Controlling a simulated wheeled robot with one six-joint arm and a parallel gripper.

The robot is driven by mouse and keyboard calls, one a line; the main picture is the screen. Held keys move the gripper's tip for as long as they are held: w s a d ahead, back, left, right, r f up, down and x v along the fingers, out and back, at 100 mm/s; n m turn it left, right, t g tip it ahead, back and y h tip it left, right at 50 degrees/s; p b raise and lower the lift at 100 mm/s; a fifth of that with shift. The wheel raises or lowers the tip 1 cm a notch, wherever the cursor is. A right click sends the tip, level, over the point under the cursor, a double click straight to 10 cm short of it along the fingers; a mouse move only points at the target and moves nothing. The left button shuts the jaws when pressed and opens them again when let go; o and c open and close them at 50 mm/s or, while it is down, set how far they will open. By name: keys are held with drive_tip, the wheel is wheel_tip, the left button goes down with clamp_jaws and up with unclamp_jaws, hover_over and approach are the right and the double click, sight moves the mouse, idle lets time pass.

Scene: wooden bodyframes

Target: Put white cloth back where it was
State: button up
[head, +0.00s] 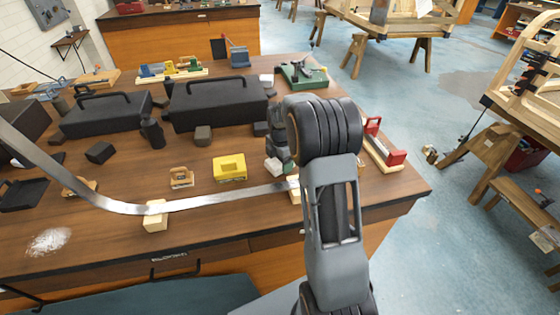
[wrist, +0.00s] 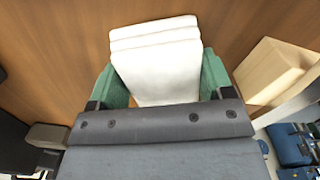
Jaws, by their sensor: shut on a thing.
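The white cloth (wrist: 155,60), folded in layers, sits between the two green fingers of my gripper (wrist: 160,92) in the wrist view. My gripper is shut on it. In the head view a bit of the cloth (head: 274,167) shows just left of my arm, over the wooden workbench (head: 110,235). My arm hides most of the gripper there. I cannot tell whether the cloth touches the bench top.
A yellow box (head: 230,168) and a small wooden piece (head: 181,178) stand left of the cloth. Black toolboxes (head: 218,102) stand behind. A curved metal strip (head: 235,201) crosses the front above a wooden block (head: 155,218). A red tool (head: 384,150) lies right of my arm.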

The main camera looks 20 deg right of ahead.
drive_tip(key=o, duration=0.9)
drive_tip(key=shift+f, duration=0.1)
wheel_tip(320, 180, up, 11)
drive_tip(key=s+a+r+m+t, duration=0.1)
drive_tip(key=s+a+r+m, duration=0.3)
drive_tip(key=s+m, duration=0.1)
drive_tip(key=shift+s+a+f+m+t, duration=0.45)
drive_tip(key=shift+s+a+m, duration=0.75)
drive_tip(key=shift+s+m, duration=1.5)
drive_tip(key=shift+s+a+f+m+t, duration=0.45)
drive_tip(key=shift+s+a+m, duration=0.7)
drive_tip(key=shift+s+m, duration=1.55)
drive_tip(key=shift+s+a+f+m+t, duration=0.45)
drive_tip(key=shift+s+a+m, duration=0.75)
drive_tip(key=shift+s+m, duration=1.5)
drive_tip(key=shift+s+n, duration=0.45)
drive_tip(key=shift+n, duration=0.05)
